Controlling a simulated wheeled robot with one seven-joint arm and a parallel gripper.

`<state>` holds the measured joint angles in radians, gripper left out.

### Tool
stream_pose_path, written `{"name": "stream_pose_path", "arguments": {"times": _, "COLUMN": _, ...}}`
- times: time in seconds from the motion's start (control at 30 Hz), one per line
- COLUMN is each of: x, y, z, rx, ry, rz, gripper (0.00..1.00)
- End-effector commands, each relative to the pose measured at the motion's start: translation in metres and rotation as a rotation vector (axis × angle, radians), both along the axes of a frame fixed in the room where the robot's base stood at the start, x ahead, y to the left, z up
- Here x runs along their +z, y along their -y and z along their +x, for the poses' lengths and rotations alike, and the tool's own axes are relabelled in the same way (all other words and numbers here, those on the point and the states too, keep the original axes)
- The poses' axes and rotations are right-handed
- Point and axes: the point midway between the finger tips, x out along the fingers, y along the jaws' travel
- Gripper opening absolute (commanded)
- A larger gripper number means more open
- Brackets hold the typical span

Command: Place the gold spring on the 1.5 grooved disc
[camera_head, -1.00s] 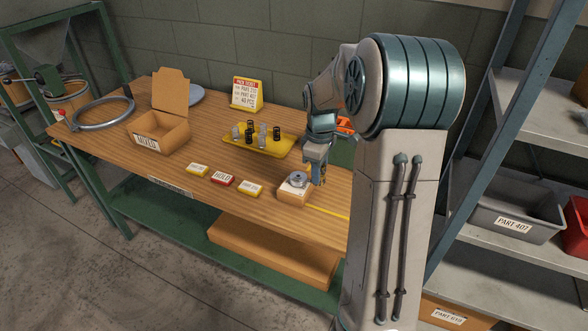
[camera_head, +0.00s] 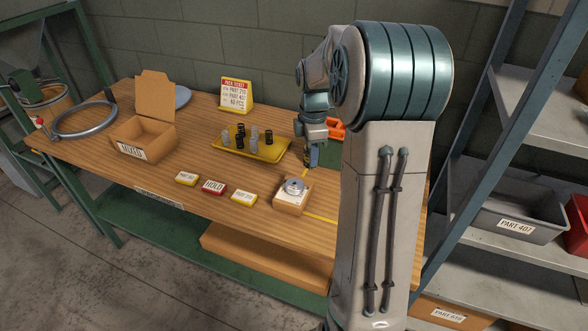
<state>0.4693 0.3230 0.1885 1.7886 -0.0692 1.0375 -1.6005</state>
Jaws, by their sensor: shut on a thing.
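No other gold spring is in view.
A yellow tray (camera_head: 263,155) holds several grey and black springs. Three small labels, including a red HOLD tag (camera_head: 213,188), lie left of the block. An open cardboard box (camera_head: 143,142), a metal ring (camera_head: 85,119) and a pick ticket stand (camera_head: 236,95) are farther left and back.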

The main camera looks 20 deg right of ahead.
Motion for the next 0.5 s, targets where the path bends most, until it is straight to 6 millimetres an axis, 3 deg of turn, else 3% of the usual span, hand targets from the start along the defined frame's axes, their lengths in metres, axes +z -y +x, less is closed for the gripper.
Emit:
{"name": "stream_pose_path", "arguments": {"times": 0.2, "x": -0.022, "y": -0.034, "z": 0.015, "rx": 0.001, "ry": -0.001, "rz": 0.000, "gripper": 0.08}}
{"name": "stream_pose_path", "arguments": {"times": 0.37, "x": -0.030, "y": -0.041, "z": 0.018, "rx": -0.001, "ry": -0.001, "rz": -0.001, "gripper": 0.08}}
{"name": "stream_pose_path", "arguments": {"times": 0.5, "x": -0.051, "y": -0.041, "z": 0.017, "rx": -0.002, "ry": -0.004, "rz": 0.001, "gripper": 0.08}}
